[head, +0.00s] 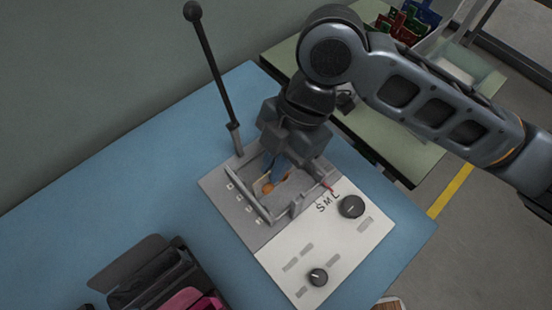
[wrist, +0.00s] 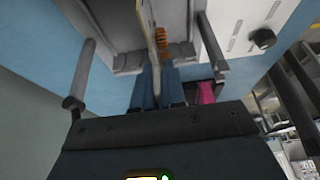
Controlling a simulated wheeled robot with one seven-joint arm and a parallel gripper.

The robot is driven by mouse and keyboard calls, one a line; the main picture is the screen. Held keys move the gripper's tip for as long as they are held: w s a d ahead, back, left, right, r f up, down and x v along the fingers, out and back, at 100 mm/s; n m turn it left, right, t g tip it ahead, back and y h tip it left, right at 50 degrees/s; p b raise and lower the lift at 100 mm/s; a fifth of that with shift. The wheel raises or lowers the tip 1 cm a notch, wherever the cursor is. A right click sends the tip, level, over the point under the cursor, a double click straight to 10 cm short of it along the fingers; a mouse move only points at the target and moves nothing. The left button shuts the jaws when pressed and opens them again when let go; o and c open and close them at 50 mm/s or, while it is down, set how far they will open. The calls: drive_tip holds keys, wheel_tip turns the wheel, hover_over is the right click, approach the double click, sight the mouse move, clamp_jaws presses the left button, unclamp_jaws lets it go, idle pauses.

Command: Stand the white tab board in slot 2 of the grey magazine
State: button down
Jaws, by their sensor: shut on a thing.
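My gripper (wrist: 157,88) is shut on a thin, pale board (wrist: 152,38), seen nearly edge-on between the blue fingers in the wrist view. An orange-brown ribbed piece (wrist: 161,36) shows beside it; I cannot tell whether it belongs to the board. In the head view my gripper (head: 272,182) is low over a grey fixture (head: 236,212) with raised walls and small pale labels along its left side. This may be the magazine; individual slots are not clear. The gripper hides much of the board, and I cannot tell whether its lower edge touches the fixture.
A black lever (head: 212,70) rises behind the fixture. A white panel (head: 325,242) with two black knobs adjoins its right side. A dark case (head: 150,268) with a pink item stands front left. Coloured boards (head: 410,18) stand on the green table at back right. The blue table's left is clear.

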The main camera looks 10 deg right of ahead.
drive_tip(key=c, duration=0.7)
unclamp_jaws()
drive_tip(key=shift+c, duration=0.2)
drive_tip(key=shift+r, duration=0.15)
drive_tip(key=shift+p+v, duration=0.85)
drive_tip(key=shift+v, duration=0.55)
drive_tip(key=shift+r+p, duration=2.1)
drive_tip(key=shift+r, duration=0.85)
